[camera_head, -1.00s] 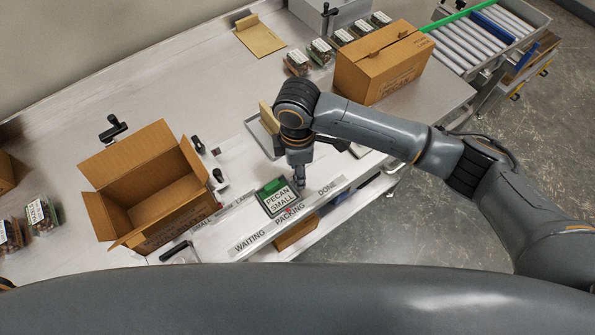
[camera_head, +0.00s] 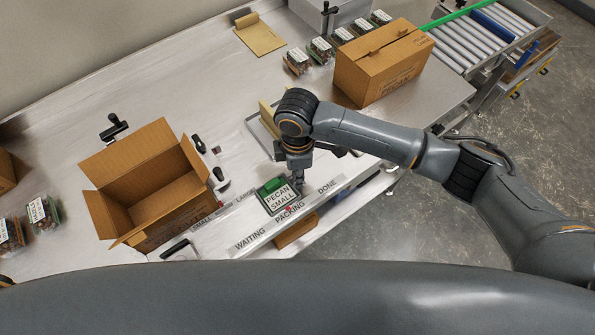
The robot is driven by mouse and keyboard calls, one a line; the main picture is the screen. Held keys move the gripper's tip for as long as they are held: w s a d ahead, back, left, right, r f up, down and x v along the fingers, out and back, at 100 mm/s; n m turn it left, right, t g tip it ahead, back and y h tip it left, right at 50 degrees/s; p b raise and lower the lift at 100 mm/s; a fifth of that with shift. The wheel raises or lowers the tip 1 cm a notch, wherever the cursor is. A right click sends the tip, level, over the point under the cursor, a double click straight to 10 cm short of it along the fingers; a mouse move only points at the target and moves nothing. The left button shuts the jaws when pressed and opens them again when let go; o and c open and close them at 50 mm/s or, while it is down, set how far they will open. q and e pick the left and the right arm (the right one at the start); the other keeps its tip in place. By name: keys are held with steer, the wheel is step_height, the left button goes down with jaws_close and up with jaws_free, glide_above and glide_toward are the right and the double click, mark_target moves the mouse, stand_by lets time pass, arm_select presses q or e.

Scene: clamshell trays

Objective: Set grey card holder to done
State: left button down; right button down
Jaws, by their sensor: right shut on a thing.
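The grey card holder (camera_head: 265,204) stands at the front edge of the bench. It holds a white card reading PECAN SMALL and has a green block at its top. A label strip (camera_head: 318,200) in front of it reads WAITING, PACKING and DONE from left to right. A small red mark (camera_head: 290,209) at the holder's front edge lies by PACKING. My right gripper (camera_head: 299,189) reaches down from above and is shut at the holder's right edge; its fingertips are small and partly hidden. My left gripper is not in view.
An open carton (camera_head: 150,193) stands left of the holder. A closed carton (camera_head: 382,64) and several clamshell trays (camera_head: 320,50) stand at the back right. A metal tray (camera_head: 258,136) lies behind my right gripper. A roller conveyor (camera_head: 480,42) is at the far right.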

steer(key=w+d, duration=0.2)
steer(key=w+d+p, duration=0.1)
steer(key=w+d, duration=0.1)
steer(key=d, duration=0.1)
steer(key=w+d+p, duration=0.1)
steer(key=w+d, duration=0.1)
steer(key=d, duration=0.1)
steer(key=shift+d, duration=0.25)
steer(key=shift+w+d+r, duration=0.1)
steer(key=shift+w+d, duration=0.25)
steer(key=c, duration=1.3)
jaws_free()
steer(key=shift+d, duration=0.1)
steer(key=shift+o, duration=0.2)
steer(key=shift+r, duration=0.15)
step_height(320, 180, up, 12)
steer(key=shift+w+f, duration=0.2)
steer(key=shift+w, duration=0.05)
